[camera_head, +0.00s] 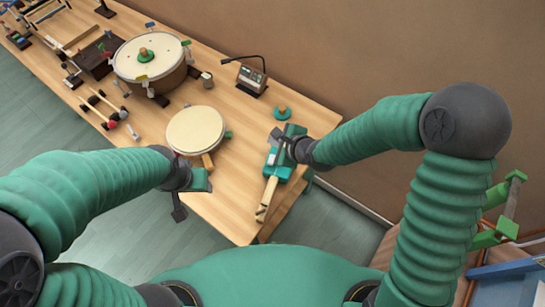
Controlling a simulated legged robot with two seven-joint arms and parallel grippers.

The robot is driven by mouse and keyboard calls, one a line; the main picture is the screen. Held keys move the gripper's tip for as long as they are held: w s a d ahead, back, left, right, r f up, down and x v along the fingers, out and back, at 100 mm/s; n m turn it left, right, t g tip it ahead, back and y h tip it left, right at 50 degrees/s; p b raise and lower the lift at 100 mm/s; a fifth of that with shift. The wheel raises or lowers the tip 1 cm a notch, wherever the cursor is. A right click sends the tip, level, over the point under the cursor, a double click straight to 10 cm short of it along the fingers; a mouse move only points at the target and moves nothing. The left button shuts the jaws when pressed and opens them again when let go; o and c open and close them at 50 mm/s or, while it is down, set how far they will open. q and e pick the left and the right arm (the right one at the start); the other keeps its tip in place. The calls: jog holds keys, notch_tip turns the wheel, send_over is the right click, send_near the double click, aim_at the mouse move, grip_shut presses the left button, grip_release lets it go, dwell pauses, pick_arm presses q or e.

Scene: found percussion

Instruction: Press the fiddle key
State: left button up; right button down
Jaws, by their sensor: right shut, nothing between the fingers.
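A teal instrument with a pale wooden neck (267,197), which looks like the fiddle, lies near the right end of the wooden table. Its teal body (285,170) is at the top of the neck. My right gripper (276,149) is shut and empty, over the upper part of the teal body. It hides part of that body, and I cannot make out the key or tell whether the gripper touches it. My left gripper (190,193) is by the table's front edge, below the round pale drum; its finger opening is unclear.
The pale drum (195,130) stands left of the fiddle. A larger drum (150,60), several mallets (105,110) and a dark box with a thin bent stalk (252,78) are farther back. A teal disc with a wooden knob (282,113) sits behind the fiddle. A brown wall borders the table.

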jog(key=b, duration=0.8)
send_over(273, 156)
jog(key=s, duration=0.2)
notch_tip(273, 156, down, 8)
jog(key=shift+w+f, duration=0.1)
jog(key=shift+d+f, duration=0.1)
jog(key=shift+f, duration=0.4)
jog(key=shift+r, duration=0.1)
dwell(0.6)
jog(key=shift+f, duration=0.35)
